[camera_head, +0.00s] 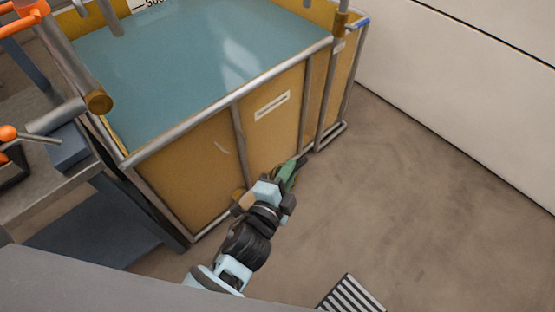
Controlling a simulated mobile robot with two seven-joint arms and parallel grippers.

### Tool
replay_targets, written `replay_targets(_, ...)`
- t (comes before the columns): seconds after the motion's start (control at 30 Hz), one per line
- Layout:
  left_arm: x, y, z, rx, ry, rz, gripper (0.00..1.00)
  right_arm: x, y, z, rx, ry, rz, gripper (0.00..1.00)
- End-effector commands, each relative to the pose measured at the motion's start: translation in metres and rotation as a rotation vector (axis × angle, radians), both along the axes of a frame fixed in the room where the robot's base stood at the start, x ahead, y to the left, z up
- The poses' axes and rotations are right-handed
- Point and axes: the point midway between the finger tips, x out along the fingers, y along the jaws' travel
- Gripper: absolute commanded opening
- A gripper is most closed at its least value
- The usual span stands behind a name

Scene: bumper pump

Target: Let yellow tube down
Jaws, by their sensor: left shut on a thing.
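My left gripper (287,187) comes up from the bottom, low in front of the tank's front wall. It is shut on a green piece (288,171), perhaps a handle; the gripper hides part of it. A brass-yellow upright fitting (341,24) stands at the tank's right corner. I cannot tell whether it is the yellow tube, or whether it joins the green piece. My right gripper is not in view.
The yellow-walled tank (196,162) has a grey pipe frame and holds blue-green liquid (190,65). Orange-handled gear (22,22) and a grey bench (52,183) stand left. A striped grate (352,295) lies on the floor. Floor at right is clear up to the pale wall (455,85).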

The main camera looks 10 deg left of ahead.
Motion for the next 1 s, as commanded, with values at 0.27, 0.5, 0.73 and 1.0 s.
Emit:
replay_targets(0.27, 0.0, 0.001, -0.001, 0.005, 0.003, 0.004, 0.0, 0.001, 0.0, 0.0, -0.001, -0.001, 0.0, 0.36)
replay_targets(0.5, 0.0, 0.001, 0.0, 0.004, 0.001, 0.003, 0.34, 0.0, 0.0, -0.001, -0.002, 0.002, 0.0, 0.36)
replay_targets(0.73, -0.001, 0.001, 0.0, 0.002, 0.0, 0.003, 0.34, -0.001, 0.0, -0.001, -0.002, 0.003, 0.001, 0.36)
replay_targets(1.0, -0.032, 0.01, 0.004, 0.003, 0.002, 0.003, 0.34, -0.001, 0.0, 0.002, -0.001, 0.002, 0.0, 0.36)
